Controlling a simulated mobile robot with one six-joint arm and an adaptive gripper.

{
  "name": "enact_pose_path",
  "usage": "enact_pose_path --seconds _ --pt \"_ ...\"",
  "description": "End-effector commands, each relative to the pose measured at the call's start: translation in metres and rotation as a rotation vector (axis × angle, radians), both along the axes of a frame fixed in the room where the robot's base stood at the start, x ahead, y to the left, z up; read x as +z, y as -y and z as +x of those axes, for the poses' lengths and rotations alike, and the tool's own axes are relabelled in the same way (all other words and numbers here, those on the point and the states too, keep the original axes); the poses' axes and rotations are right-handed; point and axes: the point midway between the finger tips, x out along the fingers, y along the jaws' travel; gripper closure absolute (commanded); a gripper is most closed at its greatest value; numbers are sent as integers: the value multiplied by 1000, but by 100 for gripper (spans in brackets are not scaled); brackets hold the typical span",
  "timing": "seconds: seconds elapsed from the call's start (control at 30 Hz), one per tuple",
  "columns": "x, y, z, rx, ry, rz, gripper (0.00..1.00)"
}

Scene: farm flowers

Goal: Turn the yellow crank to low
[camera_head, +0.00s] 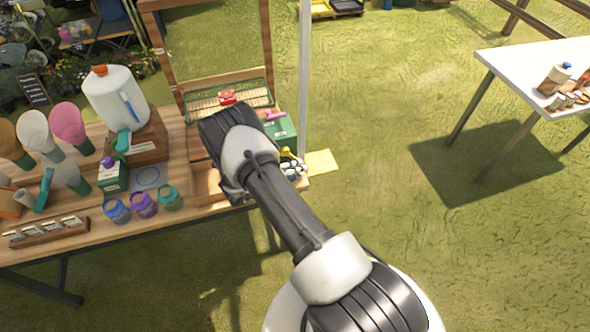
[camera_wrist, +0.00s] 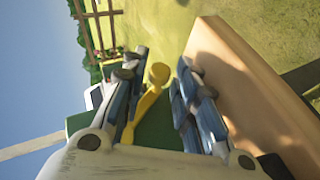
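The yellow crank (camera_wrist: 156,80) has a round knob and an arm running down toward a dark green surface (camera_wrist: 160,130) in the wrist view. In the head view, a small part of the yellow crank (camera_head: 290,156) shows at the right end of the wooden table, beside my arm. My gripper (camera_wrist: 164,72) is open, with one finger on each side of the crank. There is a visible gap between the crank and the right finger. The left finger is closer to it; I cannot tell if they touch.
The wooden table (camera_head: 130,232) holds several jars, cones and a white dispenser (camera_head: 116,98) to the left. A green box (camera_head: 281,128) and a pale post (camera_head: 305,80) stand near its right end. A wooden panel (camera_wrist: 245,95) lies close right of my fingers in the wrist view.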

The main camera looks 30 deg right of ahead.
Motion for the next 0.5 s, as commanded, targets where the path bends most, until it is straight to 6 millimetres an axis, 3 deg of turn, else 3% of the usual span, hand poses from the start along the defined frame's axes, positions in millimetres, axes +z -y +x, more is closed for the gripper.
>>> enact_pose_path --seconds 0.17,0.5 --pt "9 -18 -1 4 1 0 73" --pt "40 -81 -12 5 1 -1 73"
